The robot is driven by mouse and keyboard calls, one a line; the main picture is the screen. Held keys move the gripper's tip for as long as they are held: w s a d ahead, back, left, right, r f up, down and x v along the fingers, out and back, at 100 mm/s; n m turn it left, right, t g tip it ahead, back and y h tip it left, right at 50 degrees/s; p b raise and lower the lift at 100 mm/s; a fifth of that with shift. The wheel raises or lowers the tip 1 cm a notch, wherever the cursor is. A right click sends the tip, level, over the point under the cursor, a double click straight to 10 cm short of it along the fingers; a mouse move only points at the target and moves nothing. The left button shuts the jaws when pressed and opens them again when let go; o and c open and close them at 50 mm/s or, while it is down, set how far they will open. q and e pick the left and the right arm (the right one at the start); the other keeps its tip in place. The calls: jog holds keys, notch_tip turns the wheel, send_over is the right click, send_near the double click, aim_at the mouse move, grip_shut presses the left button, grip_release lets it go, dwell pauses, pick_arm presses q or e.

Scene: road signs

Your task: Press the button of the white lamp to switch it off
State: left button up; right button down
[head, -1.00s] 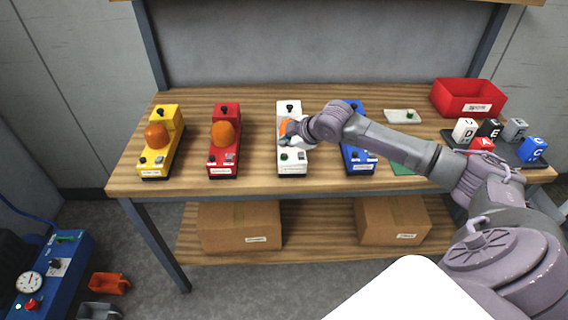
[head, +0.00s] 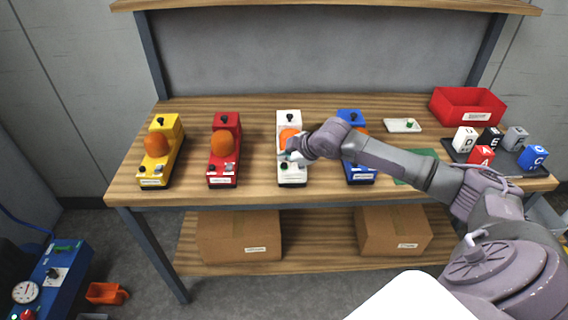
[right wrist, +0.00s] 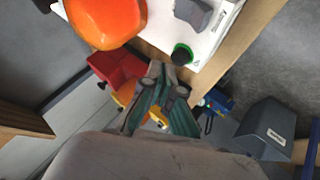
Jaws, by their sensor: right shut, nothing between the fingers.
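The white lamp (head: 291,176) stands on the table between the red and blue lamps. Its orange dome (head: 289,137) is partly hidden by my right gripper (head: 287,153) in the head view. The right wrist view shows the lamp's white top (right wrist: 222,32), the orange dome (right wrist: 105,20), a grey switch block (right wrist: 194,12) and a dark round button with a green ring (right wrist: 182,54). My right gripper (right wrist: 161,72) is shut and empty, its tips close beside that button in the picture. I cannot tell whether they touch it. My left gripper is not in view.
A yellow lamp (head: 161,151) and red lamp (head: 224,152) stand to the left. A blue lamp (head: 352,119) is partly behind my right arm. A red bin (head: 466,106), lettered cubes (head: 481,156) and a small plate with a green button (head: 402,125) are at right.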

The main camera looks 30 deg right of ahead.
aim_at(285, 165)
jog(key=shift+f, duration=0.1)
dwell(0.6)
jog(key=shift+f, duration=0.55)
dwell(0.3)
jog(key=shift+r+p, duration=0.65)
jog(key=shift+p, duration=0.4)
notch_tip(285, 165, up, 6)
jog(key=p, duration=0.6)
jog(key=shift+p, duration=0.4)
